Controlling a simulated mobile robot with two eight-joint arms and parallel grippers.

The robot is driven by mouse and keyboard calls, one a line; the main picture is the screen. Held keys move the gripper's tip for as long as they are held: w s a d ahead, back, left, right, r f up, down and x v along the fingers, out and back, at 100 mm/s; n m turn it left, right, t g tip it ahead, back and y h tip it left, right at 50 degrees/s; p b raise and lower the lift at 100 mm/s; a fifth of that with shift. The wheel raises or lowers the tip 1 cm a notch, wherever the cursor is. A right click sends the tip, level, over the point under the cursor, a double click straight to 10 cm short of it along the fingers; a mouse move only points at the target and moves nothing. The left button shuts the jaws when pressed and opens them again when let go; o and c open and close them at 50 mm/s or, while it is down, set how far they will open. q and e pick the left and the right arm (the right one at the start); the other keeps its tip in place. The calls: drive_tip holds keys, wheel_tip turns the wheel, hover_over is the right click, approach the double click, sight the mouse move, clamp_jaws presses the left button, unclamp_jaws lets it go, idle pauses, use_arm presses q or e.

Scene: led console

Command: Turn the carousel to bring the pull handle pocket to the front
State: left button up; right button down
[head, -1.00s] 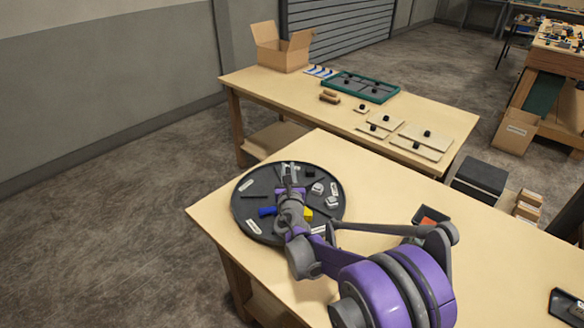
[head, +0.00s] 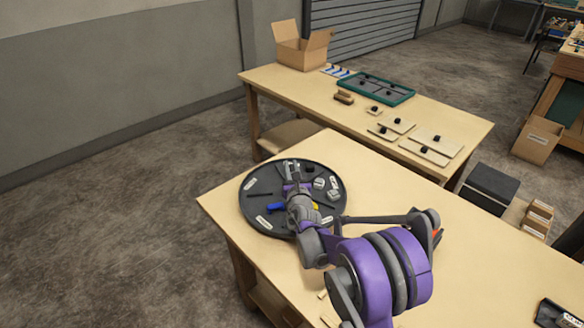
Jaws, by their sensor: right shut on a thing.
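The carousel (head: 252,206) is a round dark turntable near the left corner of the near table. It has white labels near its rim and small parts on top: a blue part (head: 275,208), pale grey parts (head: 333,195), a black knob-like part (head: 311,168) and a thin dark bar (head: 260,194). I cannot tell which part is the pull handle. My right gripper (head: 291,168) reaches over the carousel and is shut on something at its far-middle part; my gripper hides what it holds. My right arm covers the carousel's front right part. My left gripper is not in view.
The near table (head: 390,200) is mostly bare right of the carousel. A black tray (head: 557,314) lies at the lower right. Behind stands another table (head: 290,85) with a cardboard box (head: 300,48), a green tray (head: 400,98) and flat boards with black knobs.

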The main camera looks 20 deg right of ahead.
drive_tip(key=c, duration=0.8)
unclamp_jaws()
drive_tip(key=b+v, duration=0.1)
drive_tip(key=v, duration=1)
